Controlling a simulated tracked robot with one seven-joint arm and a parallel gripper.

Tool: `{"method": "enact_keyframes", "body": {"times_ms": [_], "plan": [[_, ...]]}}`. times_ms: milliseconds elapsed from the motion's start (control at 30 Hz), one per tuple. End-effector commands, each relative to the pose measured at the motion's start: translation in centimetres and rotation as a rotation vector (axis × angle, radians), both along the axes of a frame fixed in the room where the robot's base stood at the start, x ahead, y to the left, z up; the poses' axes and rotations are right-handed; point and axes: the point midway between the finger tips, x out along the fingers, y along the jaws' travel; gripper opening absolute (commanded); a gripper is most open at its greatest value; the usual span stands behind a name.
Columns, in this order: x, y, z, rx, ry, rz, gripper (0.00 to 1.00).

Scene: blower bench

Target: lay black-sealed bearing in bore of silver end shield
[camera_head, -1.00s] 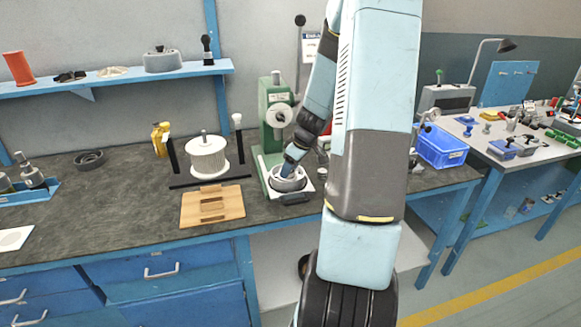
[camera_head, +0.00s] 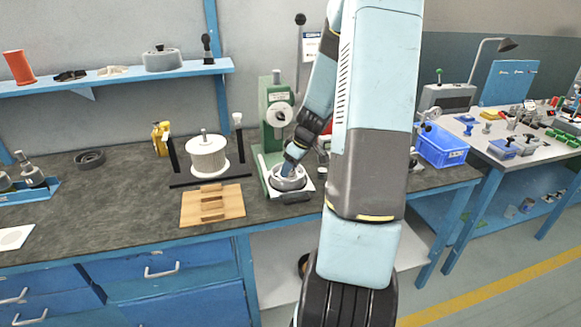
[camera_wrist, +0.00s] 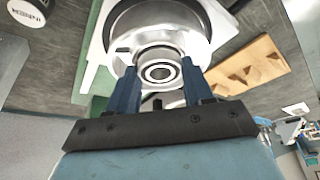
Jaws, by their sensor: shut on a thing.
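The silver end shield (camera_head: 287,184) sits on the pale base of the green press in the head view. In the wrist view the end shield (camera_wrist: 195,42) fills the top middle as a wide round bowl. My gripper (camera_wrist: 158,76) points down into it, its two blue fingers shut on a small bearing (camera_wrist: 158,73), a bright ring with a darker band around a central hole. The bearing is at the middle of the shield; I cannot tell whether it is in the bore or just above. In the head view my gripper (camera_head: 288,172) hides the bearing.
The green press (camera_head: 276,110) stands close behind my gripper. A wooden block rack (camera_head: 212,205) and a white cylinder on a black stand (camera_head: 207,157) are to the left. A blue bin (camera_head: 441,147) stands to the right. The bench's left front is mostly clear.

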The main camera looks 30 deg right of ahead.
Motion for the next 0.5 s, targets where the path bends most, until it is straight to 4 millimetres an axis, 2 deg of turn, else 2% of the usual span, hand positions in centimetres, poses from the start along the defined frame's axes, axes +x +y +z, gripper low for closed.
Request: {"method": "enact_keyframes", "body": {"times_ms": [200,233,500], "plan": [[0.01,0.0,-0.13,0.0,0.0,0.0,0.17],[0.01,0.0,-0.13,0.0,0.0,0.0,0.53],[-0.01,0.01,-0.14,0.001,0.0,0.0,0.78]]}}
